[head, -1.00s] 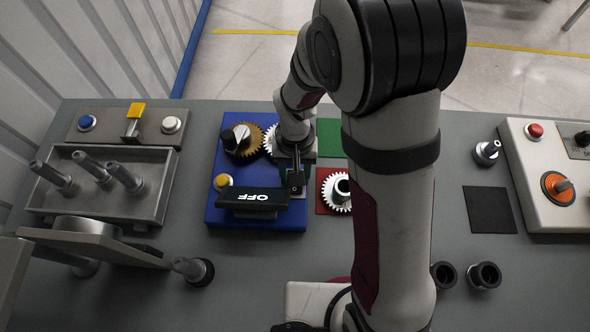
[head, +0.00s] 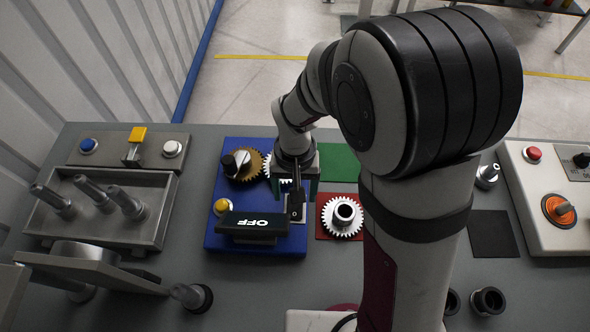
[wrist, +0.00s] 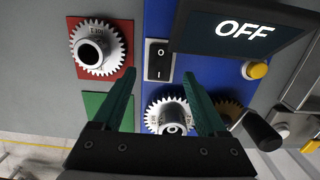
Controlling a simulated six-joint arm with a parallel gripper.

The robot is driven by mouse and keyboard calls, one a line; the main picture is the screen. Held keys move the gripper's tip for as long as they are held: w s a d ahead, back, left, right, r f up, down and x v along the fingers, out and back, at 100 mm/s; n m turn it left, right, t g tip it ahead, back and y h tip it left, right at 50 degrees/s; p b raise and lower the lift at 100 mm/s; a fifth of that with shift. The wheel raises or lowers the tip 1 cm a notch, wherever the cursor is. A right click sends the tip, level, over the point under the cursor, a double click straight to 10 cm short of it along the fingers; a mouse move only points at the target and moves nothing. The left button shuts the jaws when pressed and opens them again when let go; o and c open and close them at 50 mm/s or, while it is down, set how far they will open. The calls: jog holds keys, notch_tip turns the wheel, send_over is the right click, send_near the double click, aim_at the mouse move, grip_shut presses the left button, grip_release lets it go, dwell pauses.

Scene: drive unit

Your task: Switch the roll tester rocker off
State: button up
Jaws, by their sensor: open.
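The roll tester is a blue unit (head: 222,240) with a black display (head: 254,223) that reads OFF, also large in the wrist view (wrist: 240,25). Its black rocker (wrist: 158,60) sits on a light plate beside the display. It carries a line mark at one end and a round mark at the other; I cannot tell which end is pressed. My gripper (wrist: 160,88) is open and empty, above the unit. In the wrist view its green fingers point towards the rocker, one on either side of its line.
On the unit are a yellow button (head: 221,207), a black knob (head: 236,162), a brown gear (head: 247,175) and a silver gear (wrist: 168,115). Another gear (head: 342,217) sits on a red pad beside it. A metal tray (head: 150,228) with pegs stands left, a control box (head: 535,180) right.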

notch_tip(320, 180, up, 12)
jog(key=shift+w, duration=0.35)
jog(key=shift+d, duration=0.1)
jog(key=s+d+m+y, duration=0.1)
jog(key=s+d, duration=0.3)
jog(key=s, duration=0.4)
jog(key=s+d+r+m, duration=0.1)
jog(key=s+d+m, duration=0.3)
jog(key=s, duration=0.4)
jog(key=shift+s+m+t+y, duration=0.15)
jog(key=shift+m+t+y, duration=0.15)
jog(key=shift+y, duration=0.1)
